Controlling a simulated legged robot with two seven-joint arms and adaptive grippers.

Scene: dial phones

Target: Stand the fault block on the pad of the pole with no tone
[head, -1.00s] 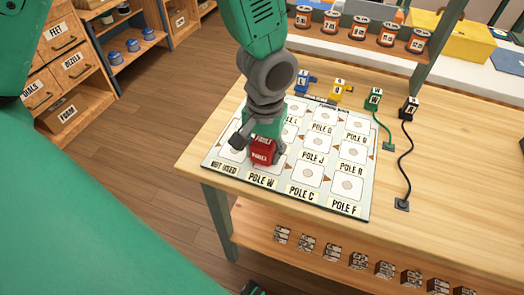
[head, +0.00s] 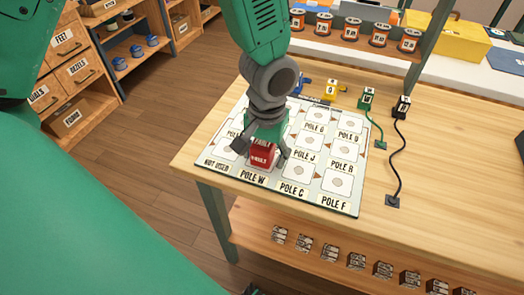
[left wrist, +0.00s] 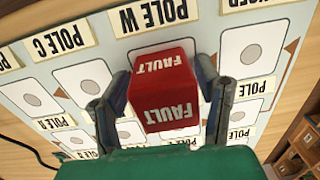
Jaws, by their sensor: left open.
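The red fault block (head: 262,156) stands on the pad by the POLE W label (head: 252,176), at the front edge of the board (head: 318,207). White FAULT lettering shows on two of its faces in the left wrist view (left wrist: 166,100). My left gripper (head: 263,150) is open above the block, with one finger on each side of it. The left wrist view also shows the fingers (left wrist: 168,108) flanking the block; whether either one touches it is hard to tell. The block and gripper hide much of the POLE W pad.
Other labelled pads surround the block, including POLE C (head: 291,190) and NOT USED. Behind the board stand small yellow (head: 330,90), green (head: 367,97) and black (head: 402,105) labelled blocks, the last two with cords.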

